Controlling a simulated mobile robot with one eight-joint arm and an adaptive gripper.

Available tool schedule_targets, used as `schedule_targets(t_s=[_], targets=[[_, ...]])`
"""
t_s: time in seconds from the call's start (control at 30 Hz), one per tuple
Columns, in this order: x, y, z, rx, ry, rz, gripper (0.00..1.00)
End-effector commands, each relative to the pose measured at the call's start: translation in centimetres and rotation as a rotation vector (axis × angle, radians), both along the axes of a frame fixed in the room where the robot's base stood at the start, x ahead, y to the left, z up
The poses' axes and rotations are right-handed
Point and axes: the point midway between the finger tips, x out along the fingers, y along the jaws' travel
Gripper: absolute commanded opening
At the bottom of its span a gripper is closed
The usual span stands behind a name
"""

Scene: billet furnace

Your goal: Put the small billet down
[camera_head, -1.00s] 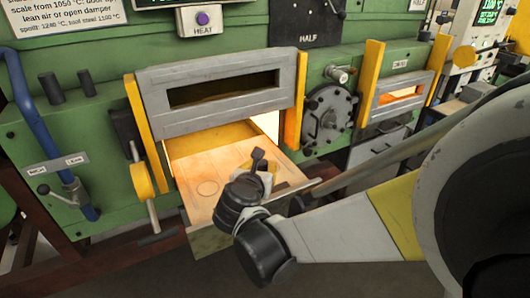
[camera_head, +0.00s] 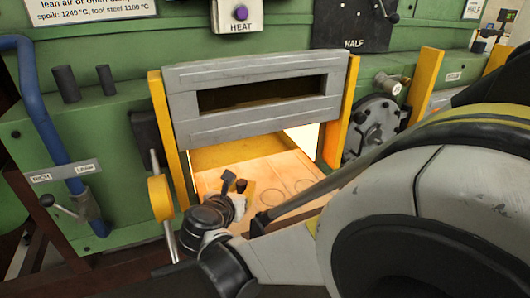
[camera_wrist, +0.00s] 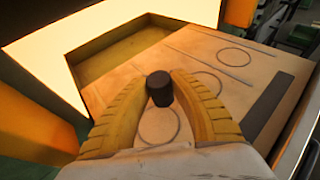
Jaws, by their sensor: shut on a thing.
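The small billet is a short dark cylinder. It stands upright between the two yellow fingers of my gripper (camera_wrist: 160,96) in the wrist view (camera_wrist: 159,84). In the head view the billet (camera_head: 241,185) is a small dark brown shape beside my gripper (camera_head: 236,192), at the furnace mouth. My gripper is shut on it. Below is the pale hearth plate (camera_wrist: 120,92) with outlined circles; one circle (camera_wrist: 158,127) shows just on the near side of the billet. I cannot tell whether the billet's bottom touches the plate.
The grey furnace door (camera_head: 255,97) is raised above the glowing opening, with yellow posts (camera_head: 341,112) at its sides. More empty circles (camera_wrist: 207,83) and a dark strip (camera_wrist: 268,107) lie to the right on the plate.

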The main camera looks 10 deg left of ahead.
Motion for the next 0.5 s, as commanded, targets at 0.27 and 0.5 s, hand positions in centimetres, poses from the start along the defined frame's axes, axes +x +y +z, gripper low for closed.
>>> schedule_targets(t_s=[0.27,0.5], targets=[[-1.2,0.3,-3.8,0.0,0.0,0.008,0.0],[-1.4,0.3,-4.0,0.0,0.0,0.009,0.0]])
